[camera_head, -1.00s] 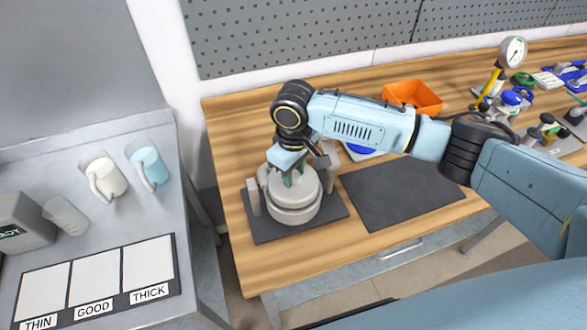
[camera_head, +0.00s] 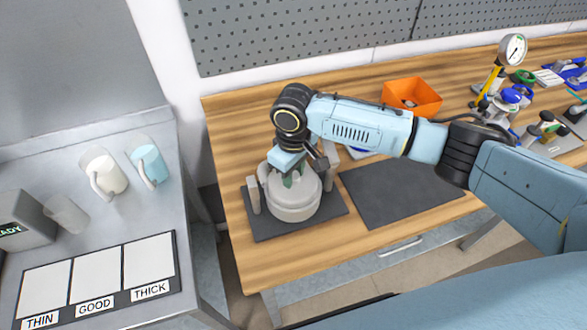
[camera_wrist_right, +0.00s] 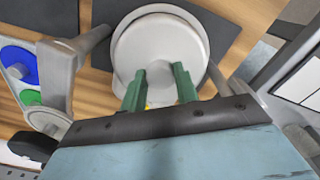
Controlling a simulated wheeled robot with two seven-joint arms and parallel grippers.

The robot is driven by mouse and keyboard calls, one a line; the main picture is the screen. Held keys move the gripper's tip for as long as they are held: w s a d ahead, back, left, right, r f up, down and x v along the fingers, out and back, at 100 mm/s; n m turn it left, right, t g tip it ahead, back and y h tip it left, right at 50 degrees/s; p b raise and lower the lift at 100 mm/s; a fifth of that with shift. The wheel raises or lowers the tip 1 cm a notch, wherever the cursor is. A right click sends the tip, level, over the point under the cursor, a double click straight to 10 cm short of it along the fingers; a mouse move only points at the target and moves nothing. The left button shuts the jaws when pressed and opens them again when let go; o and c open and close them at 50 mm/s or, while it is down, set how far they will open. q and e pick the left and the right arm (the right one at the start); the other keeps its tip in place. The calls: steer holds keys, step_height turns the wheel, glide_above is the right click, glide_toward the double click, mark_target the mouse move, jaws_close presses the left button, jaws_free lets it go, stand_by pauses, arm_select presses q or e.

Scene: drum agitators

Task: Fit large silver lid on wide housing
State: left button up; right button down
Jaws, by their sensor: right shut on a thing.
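The large silver lid (camera_head: 303,187) is a pale grey disc on top of the wide housing (camera_head: 293,209), a round grey body on a dark mat. In the head view lid and housing sit close together, with no clear gap between them. My right gripper (camera_head: 293,178) points down over the lid. In the right wrist view, its green fingers (camera_wrist_right: 160,90) are shut on the knob of the lid (camera_wrist_right: 160,45). The far side of the housing is hidden by my wrist. My left gripper is not in view.
Grey upright posts (camera_head: 253,196) stand beside the housing. A bare dark mat (camera_head: 400,195) lies to the right. An orange bin (camera_head: 412,97), a pressure gauge (camera_head: 513,50) and valve parts stand farther back. A side counter (camera_head: 70,205) holds mugs.

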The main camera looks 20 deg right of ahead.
steer(key=shift+r+p, duration=0.1)
steer(key=shift+p, duration=0.4)
stand_by(0.6)
stand_by(0.6)
steer(key=shift+f+p, duration=0.2)
steer(key=shift+p, duration=0.25)
steer(key=shift+p, duration=0.5)
stand_by(0.4)
steer(key=c, duration=1)
jaws_free()
steer(key=shift+o, duration=0.2)
steer(key=shift+f, duration=0.1)
